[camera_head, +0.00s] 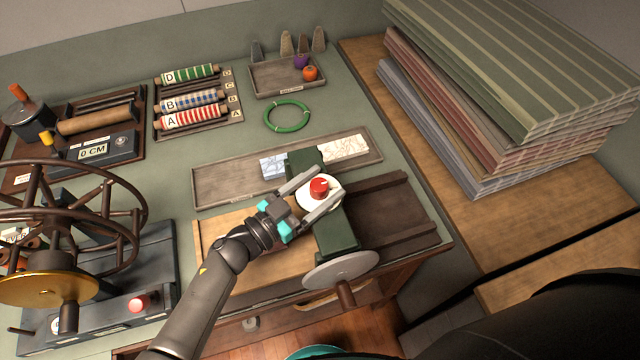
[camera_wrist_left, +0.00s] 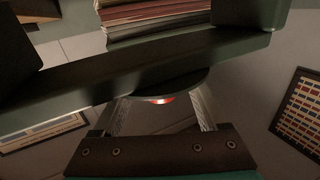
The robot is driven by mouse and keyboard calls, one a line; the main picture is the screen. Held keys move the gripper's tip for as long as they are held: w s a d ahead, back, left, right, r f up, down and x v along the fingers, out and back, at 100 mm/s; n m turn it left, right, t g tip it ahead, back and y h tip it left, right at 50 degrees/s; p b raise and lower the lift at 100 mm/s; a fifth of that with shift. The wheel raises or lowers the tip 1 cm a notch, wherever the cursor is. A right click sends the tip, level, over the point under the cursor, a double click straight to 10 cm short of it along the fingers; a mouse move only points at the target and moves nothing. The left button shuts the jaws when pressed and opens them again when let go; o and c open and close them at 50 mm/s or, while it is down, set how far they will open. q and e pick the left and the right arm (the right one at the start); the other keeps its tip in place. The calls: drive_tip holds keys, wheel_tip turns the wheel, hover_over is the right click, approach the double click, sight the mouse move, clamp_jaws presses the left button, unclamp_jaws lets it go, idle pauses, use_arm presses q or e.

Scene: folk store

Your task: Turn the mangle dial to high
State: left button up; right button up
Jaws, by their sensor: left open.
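The mangle (camera_head: 334,232) is a dark green machine on the bench, with a grey disc wheel (camera_head: 340,268) at its near end. Its dial is a red knob (camera_head: 319,188) on a white round face (camera_head: 331,200). My left gripper (camera_head: 312,192) is open, with one finger on each side of the dial; I cannot tell whether they touch the knob. In the left wrist view a sliver of the red knob (camera_wrist_left: 160,100) shows between the fingers. The dial's marks are too small to read. My right gripper is not in view.
A grey tray with folded patterned cloths (camera_head: 345,148) lies behind the mangle. A green ring (camera_head: 287,116), a rack of cloth rolls (camera_head: 193,102) and a small tray (camera_head: 275,84) stand farther back. Tall fabric stacks (camera_head: 520,70) stand right. A brown-spoked wheel (camera_head: 70,205) stands left.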

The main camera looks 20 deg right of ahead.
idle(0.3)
use_arm(q)
drive_tip(key=v, duration=1.5)
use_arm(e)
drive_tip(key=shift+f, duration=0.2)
use_arm(q)
drive_tip(key=shift+a, duration=0.1)
